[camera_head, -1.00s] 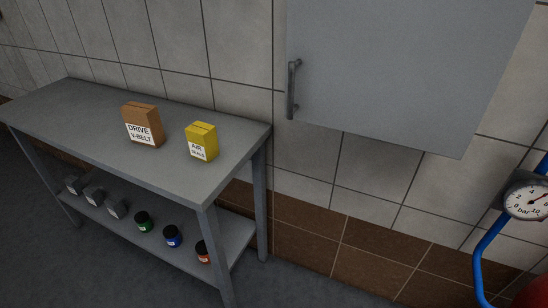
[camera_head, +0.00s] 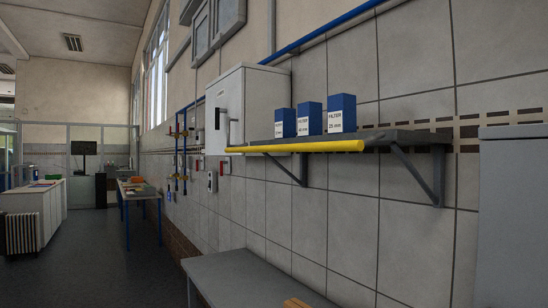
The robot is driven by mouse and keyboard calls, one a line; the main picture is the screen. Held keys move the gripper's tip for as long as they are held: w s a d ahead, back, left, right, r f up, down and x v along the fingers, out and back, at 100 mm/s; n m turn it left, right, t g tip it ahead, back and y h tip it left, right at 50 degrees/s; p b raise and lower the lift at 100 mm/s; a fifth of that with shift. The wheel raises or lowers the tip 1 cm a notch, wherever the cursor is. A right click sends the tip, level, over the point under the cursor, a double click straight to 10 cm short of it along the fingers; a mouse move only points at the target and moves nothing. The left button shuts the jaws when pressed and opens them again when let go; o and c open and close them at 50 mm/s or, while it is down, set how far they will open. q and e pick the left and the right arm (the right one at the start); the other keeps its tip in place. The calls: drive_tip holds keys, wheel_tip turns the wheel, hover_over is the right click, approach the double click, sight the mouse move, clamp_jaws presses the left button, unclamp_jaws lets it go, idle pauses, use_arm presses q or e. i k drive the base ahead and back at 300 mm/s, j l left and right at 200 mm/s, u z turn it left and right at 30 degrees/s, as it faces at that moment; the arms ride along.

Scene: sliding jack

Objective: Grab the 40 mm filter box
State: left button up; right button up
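Three blue filter boxes with white labels stand upright in a row on a grey wall shelf (camera_head: 405,137). The middle box (camera_head: 309,119) has a small label that seems to read 40 mm. The right box (camera_head: 341,113) seems to read 25 mm, and the number on the left box (camera_head: 285,123) is too small to read surely. Neither of my grippers is in view.
A yellow bar (camera_head: 300,147) runs along the shelf's front edge, and brackets hold the shelf. A grey wall cabinet (camera_head: 247,105) hangs behind the boxes. A grey table (camera_head: 240,278) is below. Open floor (camera_head: 100,250) lies to the left.

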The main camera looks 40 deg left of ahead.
sight(309, 113)
drive_tip(key=j+u, duration=0.4)
drive_tip(key=i+j+u, duration=0.1)
drive_tip(key=u, duration=0.25)
